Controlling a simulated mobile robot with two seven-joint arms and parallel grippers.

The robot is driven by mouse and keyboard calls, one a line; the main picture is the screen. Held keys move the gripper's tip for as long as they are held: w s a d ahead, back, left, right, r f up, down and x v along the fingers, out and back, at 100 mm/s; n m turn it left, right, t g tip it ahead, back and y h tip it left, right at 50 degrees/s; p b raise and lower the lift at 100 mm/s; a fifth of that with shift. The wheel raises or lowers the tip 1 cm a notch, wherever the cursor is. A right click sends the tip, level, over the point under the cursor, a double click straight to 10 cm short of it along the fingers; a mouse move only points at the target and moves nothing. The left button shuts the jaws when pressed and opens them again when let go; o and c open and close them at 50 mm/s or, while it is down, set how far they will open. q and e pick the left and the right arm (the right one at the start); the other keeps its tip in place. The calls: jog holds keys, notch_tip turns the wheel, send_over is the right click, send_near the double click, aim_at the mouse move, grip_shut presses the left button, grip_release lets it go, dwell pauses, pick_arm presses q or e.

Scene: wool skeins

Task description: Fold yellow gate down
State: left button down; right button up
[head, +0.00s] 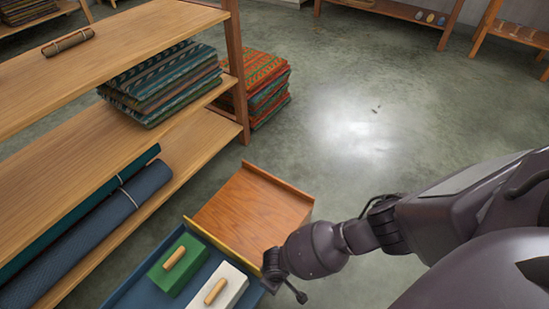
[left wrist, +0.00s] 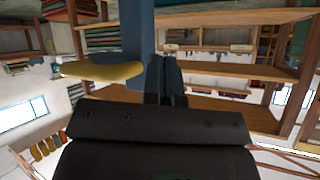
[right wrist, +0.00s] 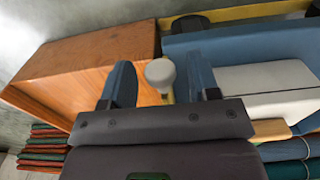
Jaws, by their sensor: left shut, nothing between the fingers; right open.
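The yellow gate (head: 222,244) shows as a thin strip along the blue tray's edge, facing the wooden box, and appears upright. In the right wrist view, a yellow strip (right wrist: 240,13) runs along the far side of the blue tray. My right gripper (right wrist: 160,82) is open, with a pale round knob (right wrist: 160,72) showing between its fingers; I cannot tell whether they touch it. In the head view my right arm covers the gate's near end. My left gripper (left wrist: 166,82) is shut and empty, outside the head view.
The blue tray (head: 122,291) holds a green block (head: 168,280) and a white block (head: 232,292) with wooden handles. A wooden box (head: 250,205) adjoins the gate. Shelves (head: 130,45) with textiles stand left.

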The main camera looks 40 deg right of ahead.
grip_shut()
dwell(0.3)
pick_arm(q)
jog(key=shift+s+f, duration=0.1)
pick_arm(e)
jog(key=shift+d+f+y+b, duration=0.15)
jog(key=shift+d+y+b, duration=0.2)
jog(key=shift+y+b, duration=0.05)
pick_arm(q)
jog(key=shift+a+r+n+t+b, duration=0.25)
jog(key=shift+a+n+t+b, duration=0.25)
jog(key=shift+t+b, duration=0.75)
pick_arm(e)
jog(key=shift+w+d+f+g+y+b, duration=0.1)
jog(key=shift+w+d+f+g+y, duration=0.2)
jog(key=shift+d+y, duration=0.55)
jog(key=shift+w+d+f+g+y+b, duration=0.1)
jog(key=shift+w+d+g+y, duration=0.4)
jog(key=shift+y, duration=0.6)
jog(key=shift+w+d+f+g+y+b, duration=0.15)
jog(key=shift+d+g+y, duration=0.25)
jog(key=shift+d+y, duration=0.55)
pick_arm(q)
jog(key=shift+g, duration=0.45)
pick_arm(e)
jog(key=shift+f, duration=0.1)
